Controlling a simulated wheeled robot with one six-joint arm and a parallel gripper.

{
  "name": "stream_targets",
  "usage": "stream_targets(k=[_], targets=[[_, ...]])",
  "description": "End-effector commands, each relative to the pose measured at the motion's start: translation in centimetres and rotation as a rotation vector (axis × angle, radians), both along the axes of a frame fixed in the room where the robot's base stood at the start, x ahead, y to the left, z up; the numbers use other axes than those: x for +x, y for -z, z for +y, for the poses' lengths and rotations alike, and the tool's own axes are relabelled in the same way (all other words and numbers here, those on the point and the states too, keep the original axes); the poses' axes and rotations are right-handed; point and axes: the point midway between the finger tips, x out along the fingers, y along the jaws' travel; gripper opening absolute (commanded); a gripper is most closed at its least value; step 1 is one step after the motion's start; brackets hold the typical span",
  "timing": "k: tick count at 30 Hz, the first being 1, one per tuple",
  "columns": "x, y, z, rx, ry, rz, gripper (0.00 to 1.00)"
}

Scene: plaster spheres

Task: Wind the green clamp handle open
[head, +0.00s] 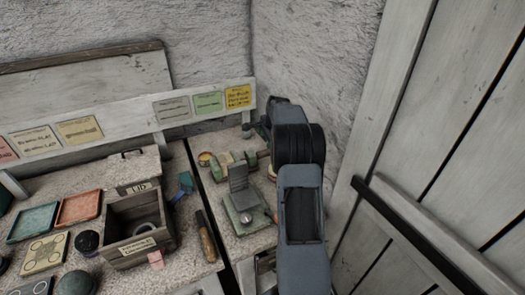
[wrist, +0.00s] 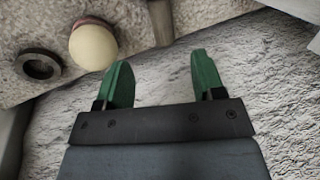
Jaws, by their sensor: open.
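A small device with a green base (head: 240,222), an upright grey plate and a round metal knob stands on the right-hand worktop in the head view. Behind it is a low item with green end pieces (head: 225,159). I cannot make out which part is the green clamp handle. My gripper (wrist: 160,62) shows in the wrist view with its two green fingers wide apart and nothing between them. A cream ball (wrist: 93,46) lies beyond the left finger, apart from it. In the head view my arm hides most of the gripper.
An open wooden box (head: 117,217) stands on the left worktop. Its lidded neighbour (head: 133,168) is behind it. Orange (head: 79,208) and teal (head: 33,222) trays lie further left. A rough wall is close behind, and a plank door (head: 445,130) bounds the right side. A dark ring (wrist: 38,66) shows in the wrist view.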

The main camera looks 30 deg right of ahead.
Motion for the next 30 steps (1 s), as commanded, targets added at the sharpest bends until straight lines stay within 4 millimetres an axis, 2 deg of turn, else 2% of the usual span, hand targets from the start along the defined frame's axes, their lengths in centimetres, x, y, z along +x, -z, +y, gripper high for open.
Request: stream_targets(k=[15, 21, 30], targets=[[3.5, 8.6, -0.4, 0.000, -0.001, -0.001, 0.62], [4.3, 10.6, -0.5, 0.000, 0.000, -0.002, 0.62], [4.7, 11.5, -0.5, 0.000, 0.000, -0.004, 0.62]])
